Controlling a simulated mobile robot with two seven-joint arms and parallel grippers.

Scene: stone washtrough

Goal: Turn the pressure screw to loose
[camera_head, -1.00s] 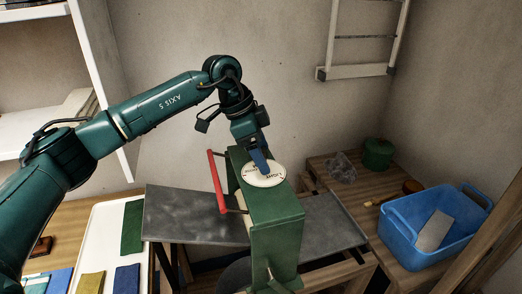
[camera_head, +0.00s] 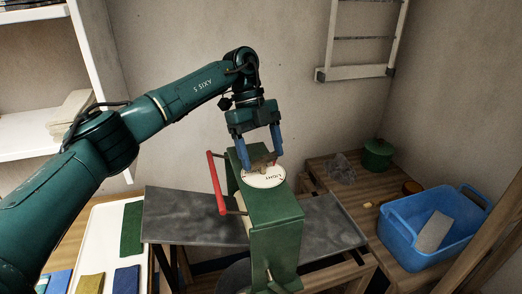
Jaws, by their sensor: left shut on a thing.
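The green press (camera_head: 275,218) stands on the dark grey bench, with a white lettered dial (camera_head: 266,179) on its top. The pressure screw (camera_head: 260,161) shows as a small brownish handle above the dial. My left gripper (camera_head: 263,157) comes down from above, with its two blue fingers on either side of the screw's handle, shut on it. The fingers and handle hide part of the dial, and its lettering is too small to read surely. My right gripper is not in view.
A red bar (camera_head: 216,183) sticks out on the press's left side. At right, a blue tub (camera_head: 400,240), a green pot (camera_head: 377,154) and a crumpled clear thing (camera_head: 341,168) are on a wooden table. A white board (camera_head: 102,230) with coloured pieces lies at left.

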